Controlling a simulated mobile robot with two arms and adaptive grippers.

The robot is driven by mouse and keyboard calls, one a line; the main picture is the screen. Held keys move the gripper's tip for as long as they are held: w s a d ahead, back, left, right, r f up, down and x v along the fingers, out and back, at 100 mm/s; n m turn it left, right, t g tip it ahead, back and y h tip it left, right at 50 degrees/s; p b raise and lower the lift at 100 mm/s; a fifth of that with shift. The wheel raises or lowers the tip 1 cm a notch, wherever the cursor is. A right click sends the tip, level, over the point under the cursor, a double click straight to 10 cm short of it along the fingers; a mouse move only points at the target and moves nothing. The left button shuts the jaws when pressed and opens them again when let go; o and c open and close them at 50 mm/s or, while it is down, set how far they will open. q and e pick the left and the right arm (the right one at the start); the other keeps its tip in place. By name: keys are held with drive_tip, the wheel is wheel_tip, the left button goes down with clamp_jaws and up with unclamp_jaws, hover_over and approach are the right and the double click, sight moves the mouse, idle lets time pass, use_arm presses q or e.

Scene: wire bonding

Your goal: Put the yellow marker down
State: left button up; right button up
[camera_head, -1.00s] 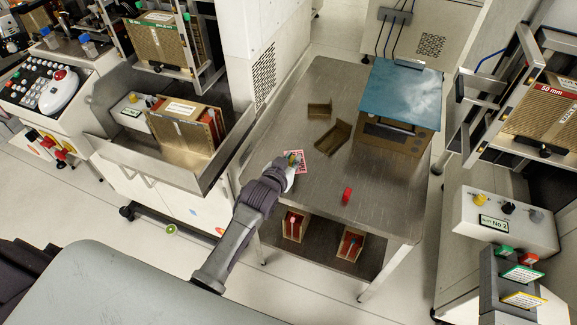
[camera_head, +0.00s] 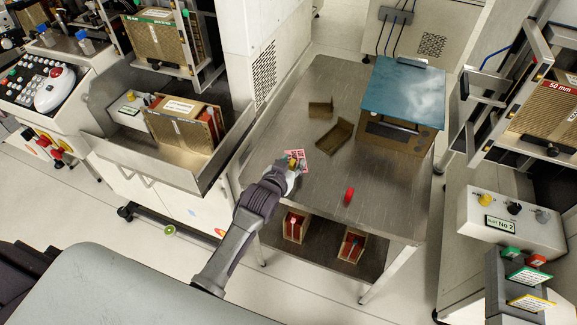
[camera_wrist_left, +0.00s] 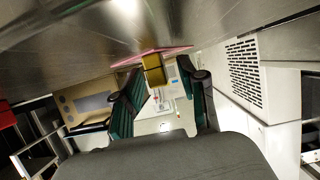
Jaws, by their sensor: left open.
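The yellow marker (camera_wrist_left: 153,70) is a small yellow block. In the left wrist view it stands against a thin pink-edged card (camera_wrist_left: 130,60) at the table surface. My left gripper (camera_wrist_left: 162,76) is open, with its two dark green fingers on either side of the marker and gaps visible beside it. The marker (camera_head: 292,163) shows there only as a small yellow patch, partly hidden by the gripper. My right gripper is not in view.
A red marker (camera_head: 349,195) stands to the right on the metal table (camera_head: 310,205). Brown open trays (camera_head: 337,138) lie behind it. A brown box with a blue top (camera_head: 402,95) fills the back right. The table's middle is clear.

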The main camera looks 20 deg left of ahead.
use_arm(q)
drive_tip(key=p+v, duration=0.1)
drive_tip(key=v, duration=1.1)
drive_tip(key=shift+a, duration=0.1)
